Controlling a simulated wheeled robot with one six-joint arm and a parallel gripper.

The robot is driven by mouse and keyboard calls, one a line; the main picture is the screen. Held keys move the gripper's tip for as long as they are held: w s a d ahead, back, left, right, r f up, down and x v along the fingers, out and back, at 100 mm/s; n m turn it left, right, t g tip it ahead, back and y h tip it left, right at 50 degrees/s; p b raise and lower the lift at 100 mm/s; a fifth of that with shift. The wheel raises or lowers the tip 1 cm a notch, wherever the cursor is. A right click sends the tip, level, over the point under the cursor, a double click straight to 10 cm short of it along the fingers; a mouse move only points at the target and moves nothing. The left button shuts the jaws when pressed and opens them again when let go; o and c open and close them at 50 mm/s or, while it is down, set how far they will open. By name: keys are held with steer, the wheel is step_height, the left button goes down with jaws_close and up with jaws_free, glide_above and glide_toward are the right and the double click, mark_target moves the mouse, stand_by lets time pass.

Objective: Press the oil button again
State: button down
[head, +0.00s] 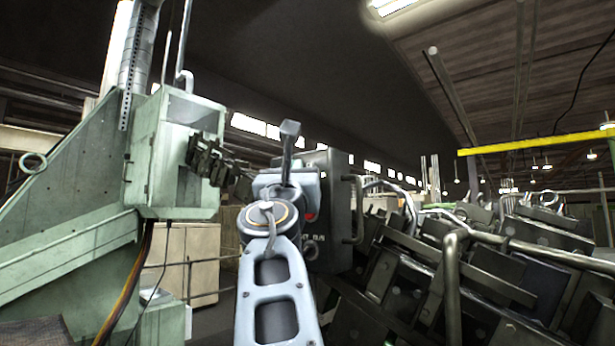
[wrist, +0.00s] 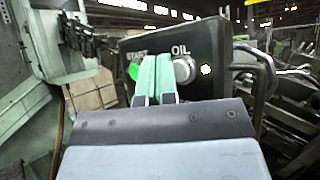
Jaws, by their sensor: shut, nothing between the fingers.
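The control box shows in the wrist view (wrist: 222,43) as a dark panel marked START and OIL. Its green START button (wrist: 133,72) glows left of my fingers. The round silver OIL button (wrist: 184,69) sits under the word OIL, just right of my fingertips, and its left edge is partly covered by them. My gripper (wrist: 156,62) is shut and empty, its pale green fingers pointing at the panel between the two buttons. I cannot tell whether the tips touch it. In the head view the box (head: 338,163) is partly behind my arm, and my fingertips are hidden.
A small bright light (wrist: 206,70) shows right of the OIL button. A pale green machine (head: 172,150) stands at the left. Dark machine blocks with bent bar handles (head: 452,285) crowd the right. A yellow beam (head: 535,143) crosses at upper right.

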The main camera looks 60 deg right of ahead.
steer(key=shift+d, duration=0.1)
stand_by(0.6)
steer(key=shift+d, duration=0.35)
steer(key=shift+d, duration=0.45)
stand_by(0.7)
steer(key=shift+a, duration=0.9)
steer(key=shift+w+a, duration=0.15)
steer(key=shift+a, duration=2.35)
